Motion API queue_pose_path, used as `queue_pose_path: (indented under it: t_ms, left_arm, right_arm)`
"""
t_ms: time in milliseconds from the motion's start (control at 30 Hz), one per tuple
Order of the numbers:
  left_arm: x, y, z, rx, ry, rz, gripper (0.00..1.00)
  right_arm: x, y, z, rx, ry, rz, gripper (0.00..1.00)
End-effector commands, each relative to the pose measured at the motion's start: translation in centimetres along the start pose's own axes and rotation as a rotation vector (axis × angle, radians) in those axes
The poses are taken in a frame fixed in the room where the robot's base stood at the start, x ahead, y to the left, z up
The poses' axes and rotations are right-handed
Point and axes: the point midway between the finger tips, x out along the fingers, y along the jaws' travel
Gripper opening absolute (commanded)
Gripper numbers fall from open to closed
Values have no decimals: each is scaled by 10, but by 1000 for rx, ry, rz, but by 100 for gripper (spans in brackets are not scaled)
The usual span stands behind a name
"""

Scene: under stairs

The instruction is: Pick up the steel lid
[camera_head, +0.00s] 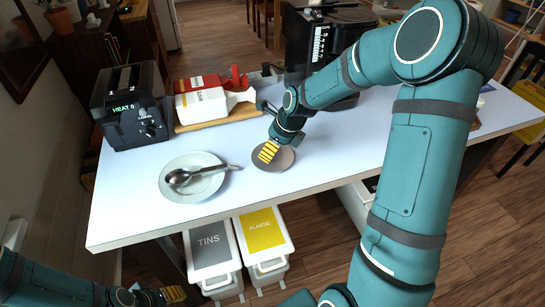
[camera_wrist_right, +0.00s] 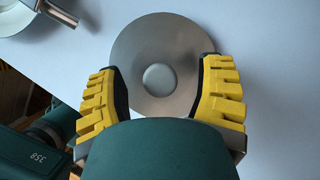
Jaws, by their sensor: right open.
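The steel lid (camera_head: 284,160) is a round grey disc lying flat on the white table (camera_head: 340,150). In the right wrist view the lid (camera_wrist_right: 145,42) has a small round knob at its centre. My right gripper (camera_head: 267,152) is over the lid's left part in the head view. In the wrist view its yellow fingers (camera_wrist_right: 162,72) are spread, one on each side of the knob, holding nothing. Whether the fingertips touch the lid is unclear. My left gripper (camera_head: 173,294) is low at the bottom left, below the table; its opening cannot be made out.
A plate (camera_head: 207,186) with a spoon (camera_head: 185,176) lies left of the lid. Tins (camera_head: 210,253) and plastic (camera_head: 263,236) bins stand below the front edge.

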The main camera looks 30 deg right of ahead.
Motion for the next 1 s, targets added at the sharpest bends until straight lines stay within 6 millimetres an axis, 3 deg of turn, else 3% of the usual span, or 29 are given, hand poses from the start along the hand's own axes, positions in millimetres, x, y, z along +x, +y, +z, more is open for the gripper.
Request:
queue_pose_path:
  t_ms: [200,400,833,1000]
  left_arm:
    - [0,0,0,0,0,0,47]
    - [0,0,0,0,0,0,47]
    - [-1,0,0,0,0,0,47]
    - [-5,2,-2,-1,3,0,47]
  right_arm:
    - [0,0,0,0,0,0,69]
    - [0,0,0,1,0,0,0]
    - [-1,0,0,1,0,0,0]
    - [-20,0,9,0,-1,-2,0]
